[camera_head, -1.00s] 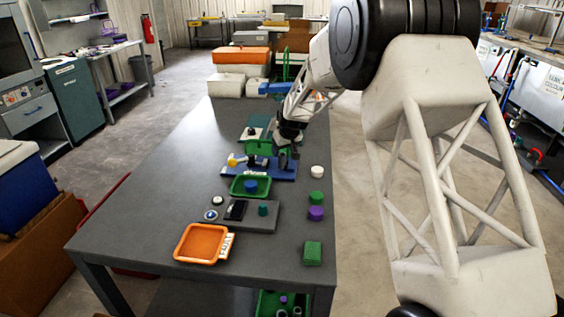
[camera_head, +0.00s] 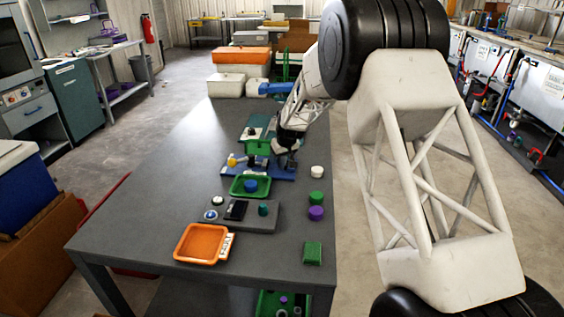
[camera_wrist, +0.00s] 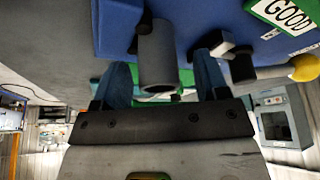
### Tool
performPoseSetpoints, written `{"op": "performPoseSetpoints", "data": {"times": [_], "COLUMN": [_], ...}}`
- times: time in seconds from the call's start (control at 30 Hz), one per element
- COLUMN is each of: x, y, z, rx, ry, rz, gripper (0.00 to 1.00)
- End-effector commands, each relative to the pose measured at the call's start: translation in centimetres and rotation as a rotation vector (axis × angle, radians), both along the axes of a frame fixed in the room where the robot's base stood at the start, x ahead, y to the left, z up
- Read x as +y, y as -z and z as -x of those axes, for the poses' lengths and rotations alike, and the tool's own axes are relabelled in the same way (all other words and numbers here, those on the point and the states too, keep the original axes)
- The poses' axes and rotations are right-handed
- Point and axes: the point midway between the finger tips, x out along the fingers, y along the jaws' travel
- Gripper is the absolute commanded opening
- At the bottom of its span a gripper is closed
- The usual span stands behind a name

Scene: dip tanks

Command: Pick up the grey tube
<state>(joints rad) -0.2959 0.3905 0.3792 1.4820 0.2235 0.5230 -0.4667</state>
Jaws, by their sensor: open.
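The grey tube (camera_wrist: 157,58) shows in the wrist view, in front of the edge of a blue board (camera_wrist: 170,22). Its open round end faces my gripper. My gripper (camera_wrist: 162,72) is open, with one blue finger on each side of the tube. A gap shows between the tube and each finger, so the jaws are not closed on it. In the head view my gripper (camera_head: 287,146) is low over the right part of the blue board (camera_head: 285,175). The tube cannot be told apart clearly there.
A black peg (camera_wrist: 242,66) and a yellow-ended piece (camera_wrist: 304,68) are beside the right finger. A green tray (camera_head: 237,192) with a blue piece stands in front of the board. An orange tray (camera_head: 190,243) and several small coloured pieces lie nearer. The table's left side is clear.

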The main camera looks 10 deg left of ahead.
Motion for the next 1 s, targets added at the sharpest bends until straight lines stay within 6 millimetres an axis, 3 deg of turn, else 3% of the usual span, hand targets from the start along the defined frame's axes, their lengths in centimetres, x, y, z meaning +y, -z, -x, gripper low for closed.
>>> {"op": "performPoseSetpoints", "data": {"times": [0.17, 0.57, 1.0], "x": [-0.01, -0.01, 0.01], "y": [0.0, 0.0, -0.59], "z": [0.01, 0.01, -0.03], "rx": [0.0, 0.0, -0.001], "ry": [0.0, 0.0, 0.0], "rz": [0.0, 0.0, -0.001], "gripper": [0.67, 0.08, 0.07]}}
